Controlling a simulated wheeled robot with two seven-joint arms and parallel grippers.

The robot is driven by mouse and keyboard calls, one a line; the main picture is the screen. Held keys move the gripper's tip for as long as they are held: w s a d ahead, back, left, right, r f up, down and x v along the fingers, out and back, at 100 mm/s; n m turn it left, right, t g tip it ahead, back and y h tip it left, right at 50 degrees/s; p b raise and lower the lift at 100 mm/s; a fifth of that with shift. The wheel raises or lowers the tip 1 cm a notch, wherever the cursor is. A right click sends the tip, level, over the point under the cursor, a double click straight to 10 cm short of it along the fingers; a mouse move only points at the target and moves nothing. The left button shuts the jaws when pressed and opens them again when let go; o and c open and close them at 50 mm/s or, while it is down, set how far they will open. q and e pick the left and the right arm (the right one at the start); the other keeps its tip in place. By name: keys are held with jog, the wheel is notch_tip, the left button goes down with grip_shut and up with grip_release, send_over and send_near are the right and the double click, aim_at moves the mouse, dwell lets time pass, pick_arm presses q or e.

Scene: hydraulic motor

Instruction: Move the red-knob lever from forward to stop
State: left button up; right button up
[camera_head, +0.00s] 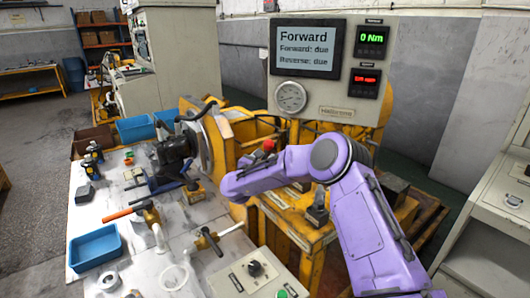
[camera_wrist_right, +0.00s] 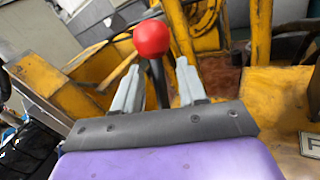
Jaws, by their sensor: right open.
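The red-knob lever shows in the head view as a red knob (camera_head: 269,146) just above my purple right arm, at the yellow machine. In the right wrist view the red knob (camera_wrist_right: 152,39) stands on a dark shaft. My right gripper (camera_wrist_right: 158,66) is open, its two grey fingers on either side of the shaft below the knob. A gap shows at the right finger; whether the left one touches the shaft is unclear. In the head view my arm hides the gripper's fingers and the lever's lower part. My left gripper is out of view.
The display (camera_head: 307,47) reads "Forward", with "Forward: due" and "Reverse: due" below. A green readout (camera_head: 372,38) shows 0 Nm. A white bench with a blue tray (camera_head: 95,247) and tools lies left. A control box (camera_head: 250,272) stands at the front.

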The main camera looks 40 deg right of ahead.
jog(key=shift+x, duration=1.1)
jog(key=shift+w, duration=0.1)
grip_shut()
jog(key=a+n+h+b, duration=0.1)
jog(key=b, duration=0.2)
jog(key=a+t+h+b, duration=0.1)
jog(key=a+b, duration=0.1)
jog(key=b, duration=0.2)
jog(key=a+n+t+b, duration=0.1)
jog(key=a+b, duration=0.1)
jog(key=b, duration=0.1)
jog(key=shift+w+r+n+h+b, duration=0.1)
jog(key=shift+w+n+h+b, duration=0.2)
jog(key=shift+h, duration=0.1)
jog(key=shift+a+r+n+h+b, duration=0.3)
jog(key=shift+a+r+n+b, duration=0.1)
jog(key=shift+a+r, duration=0.05)
